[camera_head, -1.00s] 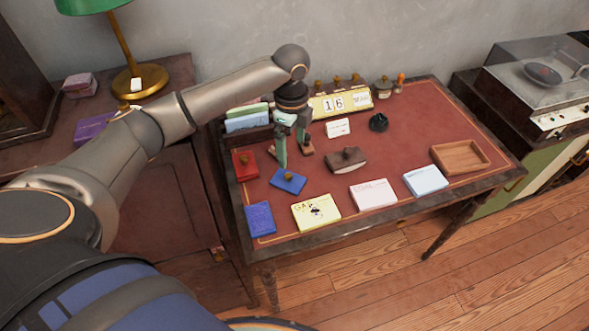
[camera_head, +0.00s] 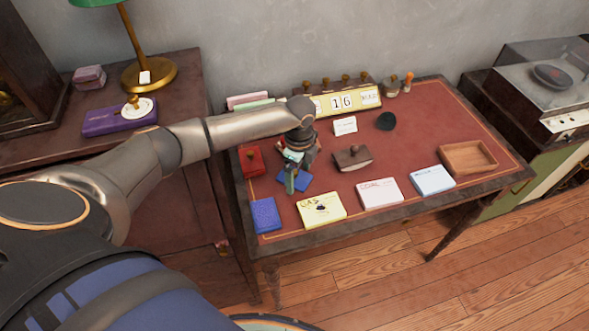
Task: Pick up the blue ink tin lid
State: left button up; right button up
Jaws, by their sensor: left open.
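The blue ink tin with its lid (camera_head: 300,184) lies near the left side of the red-topped desk. My left gripper (camera_head: 299,176) is open and pointing down right over it, hiding most of the lid and its knob. One green-grey finger hangs in front of the tin, and the other shows behind to the right. I cannot tell whether the fingers touch the lid. My right gripper is not in view.
A red tin (camera_head: 252,161) sits just left of the gripper, and a dark blue pad (camera_head: 265,215) nearer the front. A wooden blotter (camera_head: 352,158) stands to the right. Yellow (camera_head: 321,209), pink (camera_head: 380,194) and pale blue (camera_head: 432,180) pads line the front edge.

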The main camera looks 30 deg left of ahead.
pick_arm(q)
jog(key=shift+c, duration=0.2)
jog(key=c, duration=1.4)
jog(key=shift+r, duration=0.2)
